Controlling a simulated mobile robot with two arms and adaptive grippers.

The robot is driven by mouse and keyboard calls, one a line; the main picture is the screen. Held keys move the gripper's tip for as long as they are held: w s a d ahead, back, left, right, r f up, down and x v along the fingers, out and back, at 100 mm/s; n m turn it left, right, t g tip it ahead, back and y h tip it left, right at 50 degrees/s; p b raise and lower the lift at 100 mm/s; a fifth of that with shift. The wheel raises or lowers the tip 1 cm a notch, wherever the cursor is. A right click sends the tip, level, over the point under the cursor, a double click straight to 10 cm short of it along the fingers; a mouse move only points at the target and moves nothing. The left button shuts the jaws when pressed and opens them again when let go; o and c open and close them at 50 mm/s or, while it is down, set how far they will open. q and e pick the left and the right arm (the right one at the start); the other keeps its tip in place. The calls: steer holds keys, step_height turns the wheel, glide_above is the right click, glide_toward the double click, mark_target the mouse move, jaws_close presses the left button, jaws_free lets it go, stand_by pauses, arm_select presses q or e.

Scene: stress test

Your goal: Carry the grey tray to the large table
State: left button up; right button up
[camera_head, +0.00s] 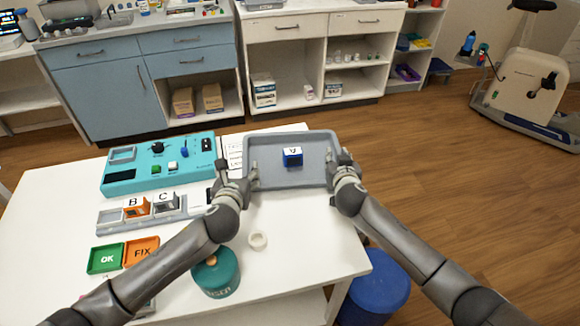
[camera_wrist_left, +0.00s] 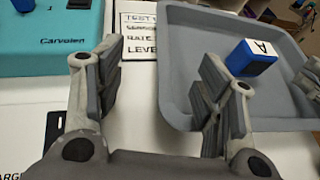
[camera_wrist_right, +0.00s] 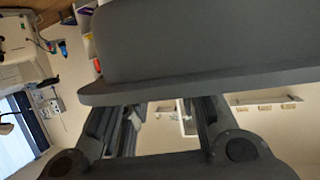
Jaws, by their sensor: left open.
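The grey tray (camera_head: 258,178) is at the far right corner of a white table (camera_head: 310,250); I cannot tell if it rests there or is raised. A blue block marked A (camera_head: 292,157) is inside it. My left gripper (camera_head: 234,172) is at the tray's left side, open, with the tray's left edge showing between its fingers in the left wrist view (camera_wrist_left: 165,90). My right gripper (camera_head: 342,165) is at the tray's right side. In the right wrist view its fingers (camera_wrist_right: 158,125) are apart below the tray's rim (camera_wrist_right: 180,83); their tips are partly hidden.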

arm_select(q)
steer(key=shift+s+r, duration=0.15)
steer(key=shift+s, duration=0.4)
arm_select(e)
steer(key=shift+s+f, duration=0.25)
steer(key=shift+f, duration=0.25)
steer(key=shift+s+f, duration=0.2)
steer(key=shift+f, duration=0.3)
arm_select(q)
steer(key=shift+w+f, duration=0.2)
steer(key=shift+w, duration=0.05)
arm_select(e)
steer(key=shift+s+a, duration=0.1)
steer(key=shift+s, duration=0.1)
arm_select(q)
steer(key=shift+r, duration=0.1)
arm_select(e)
steer(key=s+r, duration=0.1)
steer(key=s, duration=0.1)
steer(key=s+r, duration=0.2)
steer(key=shift+s+r, duration=0.2)
steer(key=shift+s, duration=0.1)
steer(key=shift+s+r, duration=0.7)
steer(key=shift+s, duration=0.1)
